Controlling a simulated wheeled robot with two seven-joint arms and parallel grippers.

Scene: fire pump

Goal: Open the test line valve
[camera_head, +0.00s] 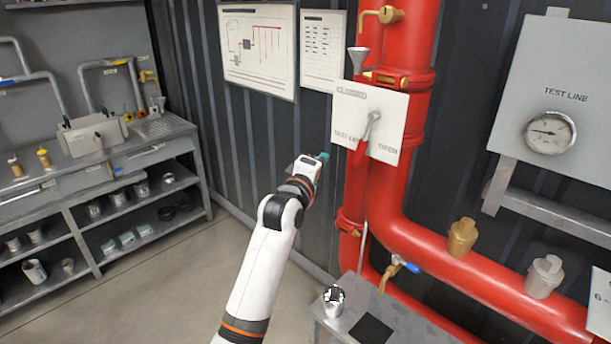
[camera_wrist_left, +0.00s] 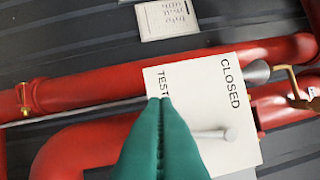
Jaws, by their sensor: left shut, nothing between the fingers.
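In the left wrist view the plate (camera_wrist_left: 238,120) shows "CLOSED" and "TEST", and part of the grey lever (camera_wrist_left: 212,135) shows. My left gripper (camera_head: 322,158), with teal fingers, is shut and empty, left of the plate and handle. It also shows in the left wrist view (camera_wrist_left: 160,102). My right gripper is not in view.
Large red pipes (camera_head: 450,262) run down and to the right. A grey panel with a gauge (camera_head: 550,132) is at the right. A small metal table (camera_head: 385,325) stands below the pipes, with a brass tap with a blue handle (camera_head: 405,264) near it. Shelving (camera_head: 95,195) is at left.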

